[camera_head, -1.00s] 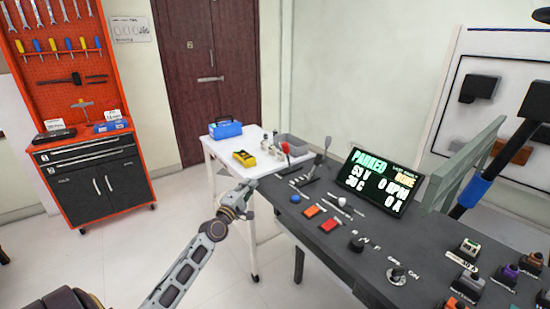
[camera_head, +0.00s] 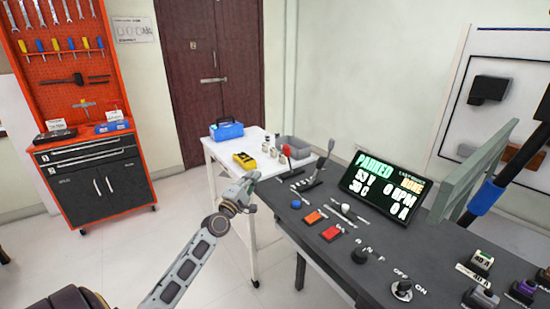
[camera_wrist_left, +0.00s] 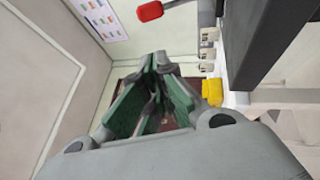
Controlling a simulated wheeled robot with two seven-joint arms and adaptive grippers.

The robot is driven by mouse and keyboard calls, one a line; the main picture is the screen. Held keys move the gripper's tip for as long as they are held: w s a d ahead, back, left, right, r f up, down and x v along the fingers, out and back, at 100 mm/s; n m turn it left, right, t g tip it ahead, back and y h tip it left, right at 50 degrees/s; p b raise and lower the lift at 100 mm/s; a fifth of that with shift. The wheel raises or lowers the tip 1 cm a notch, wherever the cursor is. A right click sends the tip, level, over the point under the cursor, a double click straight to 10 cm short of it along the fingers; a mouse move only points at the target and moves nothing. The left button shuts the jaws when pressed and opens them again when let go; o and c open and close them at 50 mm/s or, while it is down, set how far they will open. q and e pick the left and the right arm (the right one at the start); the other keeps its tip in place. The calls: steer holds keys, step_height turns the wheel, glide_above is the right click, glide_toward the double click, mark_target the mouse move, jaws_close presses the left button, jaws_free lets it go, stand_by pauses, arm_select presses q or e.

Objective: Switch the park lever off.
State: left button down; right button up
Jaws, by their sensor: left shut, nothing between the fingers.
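A lever with a red knob (camera_head: 286,150) stands near the far left end of the dark console (camera_head: 330,255). A second lever with a dark grip (camera_head: 325,160) stands just to its right. Their labels are too small to read. The screen (camera_head: 382,187) on the console reads PARKED. My left gripper (camera_head: 251,181) is shut and empty, off the console's left edge, to the left of and nearer than the red-knobbed lever, apart from it. In the left wrist view its green-padded fingers (camera_wrist_left: 153,95) are together, and the red knob (camera_wrist_left: 150,11) shows at the top. My right gripper is not seen.
A white table (camera_head: 222,152) with a blue toolbox (camera_head: 227,130), a yellow device (camera_head: 244,160) and a grey bin (camera_head: 294,146) stands behind the console. An orange button (camera_head: 312,217), a red button (camera_head: 332,232) and a rotary switch (camera_head: 402,290) are on the console. Floor at left is clear.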

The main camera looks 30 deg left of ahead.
arm_select(q)
steer(key=shift+w, duration=0.15)
steer(key=shift+x, duration=4.1)
steer(key=shift+w+d+r+p, duration=0.25)
steer(key=shift+w+d, duration=0.15)
steer(key=shift+w, duration=0.3)
steer(key=shift+w+d+r+p, duration=0.15)
steer(key=shift+w+d+r, duration=0.15)
steer(key=shift+w, duration=0.45)
steer(key=shift+w+d+r+p, duration=0.2)
steer(key=shift+w+d, duration=0.25)
steer(key=shift+w, duration=0.25)
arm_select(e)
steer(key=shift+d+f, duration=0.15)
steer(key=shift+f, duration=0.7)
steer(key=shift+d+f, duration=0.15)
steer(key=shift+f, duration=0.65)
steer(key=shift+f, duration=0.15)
